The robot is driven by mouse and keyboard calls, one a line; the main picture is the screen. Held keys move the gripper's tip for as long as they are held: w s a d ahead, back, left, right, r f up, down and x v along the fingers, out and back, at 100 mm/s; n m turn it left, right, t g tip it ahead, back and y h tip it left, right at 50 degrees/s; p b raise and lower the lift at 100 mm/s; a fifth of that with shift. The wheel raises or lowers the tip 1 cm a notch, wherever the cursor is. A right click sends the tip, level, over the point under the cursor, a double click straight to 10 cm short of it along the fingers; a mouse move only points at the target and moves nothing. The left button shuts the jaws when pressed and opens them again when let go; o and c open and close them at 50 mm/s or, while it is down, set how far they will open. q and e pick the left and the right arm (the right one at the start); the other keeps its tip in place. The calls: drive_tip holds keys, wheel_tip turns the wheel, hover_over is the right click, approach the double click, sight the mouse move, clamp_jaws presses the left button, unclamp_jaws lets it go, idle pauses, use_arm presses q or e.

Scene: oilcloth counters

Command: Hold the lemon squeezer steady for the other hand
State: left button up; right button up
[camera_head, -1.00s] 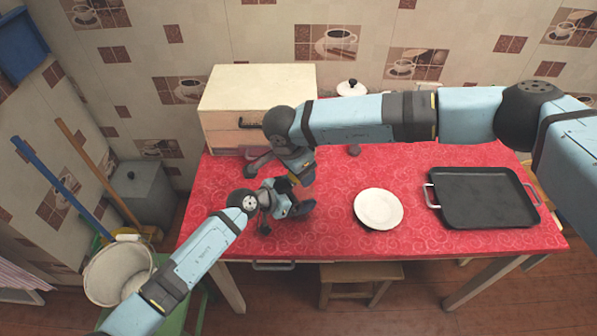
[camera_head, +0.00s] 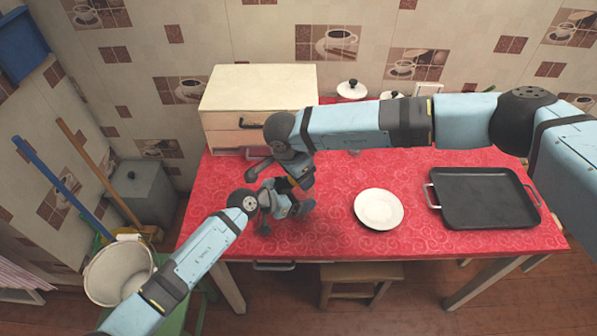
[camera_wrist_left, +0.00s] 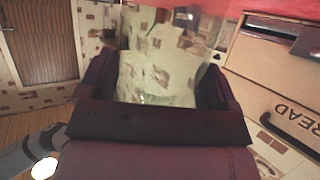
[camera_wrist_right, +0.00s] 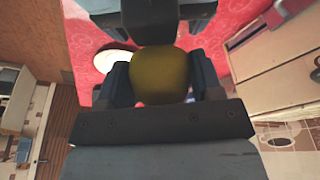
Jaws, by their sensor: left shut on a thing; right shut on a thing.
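My left gripper (camera_head: 290,206) is low over the left part of the red table. In the left wrist view its fingers (camera_wrist_left: 158,85) are shut on a clear, see-through thing, seemingly the lemon squeezer (camera_wrist_left: 160,65); its outline is hard to make out. My right gripper (camera_head: 300,178) is just above and behind the left one. In the right wrist view its fingers (camera_wrist_right: 155,85) are shut on a yellow lemon piece (camera_wrist_right: 161,76). Part of my left gripper shows close beyond the lemon. In the head view the grippers hide squeezer and lemon; whether they touch I cannot tell.
A cream bread box (camera_head: 258,88) stands behind the grippers at the table's back left. A white plate (camera_head: 379,208) lies to their right, and a black tray (camera_head: 482,198) farther right. White lidded pots (camera_head: 352,88) stand at the back, partly behind my right arm.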

drive_tip(key=shift+s+f, duration=0.1)
drive_tip(key=shift+f, duration=0.1)
drive_tip(key=shift+r, duration=1.1)
drive_tip(key=shift+f, duration=0.1)
drive_tip(key=shift+f, duration=0.9)
drive_tip(key=shift+d+f, duration=0.1)
drive_tip(key=shift+r, duration=1.05)
drive_tip(key=shift+f, duration=0.15)
drive_tip(key=shift+f, duration=0.8)
